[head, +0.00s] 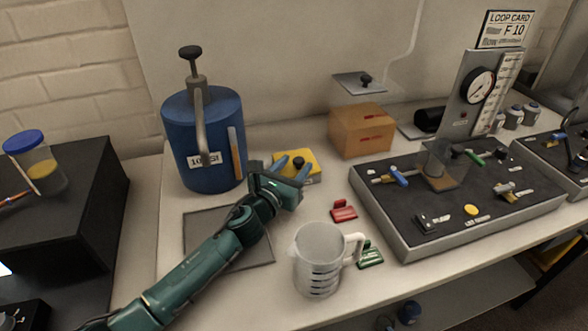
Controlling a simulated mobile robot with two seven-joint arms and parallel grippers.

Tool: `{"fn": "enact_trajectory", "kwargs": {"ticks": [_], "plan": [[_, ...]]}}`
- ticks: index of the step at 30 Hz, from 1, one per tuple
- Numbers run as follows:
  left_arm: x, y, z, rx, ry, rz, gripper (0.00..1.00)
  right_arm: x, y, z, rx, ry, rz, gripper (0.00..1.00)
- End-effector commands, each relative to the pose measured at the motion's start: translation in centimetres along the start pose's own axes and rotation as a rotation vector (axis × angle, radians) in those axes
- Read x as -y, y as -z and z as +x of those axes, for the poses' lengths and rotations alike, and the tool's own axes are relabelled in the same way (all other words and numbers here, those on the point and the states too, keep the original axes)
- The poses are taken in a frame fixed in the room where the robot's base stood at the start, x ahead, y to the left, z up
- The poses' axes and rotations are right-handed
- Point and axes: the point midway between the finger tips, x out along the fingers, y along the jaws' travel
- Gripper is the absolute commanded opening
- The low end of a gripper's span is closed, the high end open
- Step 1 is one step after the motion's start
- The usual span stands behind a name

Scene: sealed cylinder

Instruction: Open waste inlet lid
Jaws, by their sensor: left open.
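A low yellow block or lid (312,157) with a black knob (298,162) sits on the bench right of the blue cylinder; it may be the waste inlet lid, but no label naming it is readable. My left gripper (293,168) is open over its near side. Its two blue fingertips lie on either side of the knob in the picture; whether they touch it I cannot tell. The gripper hides the near left part of the yellow piece. A grey flat plate (360,83) with a black knob shows above the cardboard box. My right gripper is out of view.
A blue cylinder (180,140) with a pump handle stands behind my left arm. A clear measuring jug (317,265), a red clip (343,210) and a green clip (370,255) are in front. A cardboard box (361,132) and a valve panel (450,215) stand at right.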

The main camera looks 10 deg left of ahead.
Motion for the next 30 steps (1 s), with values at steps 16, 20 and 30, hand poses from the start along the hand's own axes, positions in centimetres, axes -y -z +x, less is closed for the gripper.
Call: {"fn": "enact_trajectory", "kwargs": {"ticks": [16, 20, 30], "plan": [[0.01, -0.04, 0.53, 0.000, 0.000, -0.001, 0.30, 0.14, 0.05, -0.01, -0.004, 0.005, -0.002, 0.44], [0.00, -0.04, 0.52, 0.000, 0.000, -0.001, 0.20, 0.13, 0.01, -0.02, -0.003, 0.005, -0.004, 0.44], [0.01, -0.02, 0.51, 0.000, 0.000, -0.001, 0.00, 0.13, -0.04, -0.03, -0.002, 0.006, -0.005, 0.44]]}}
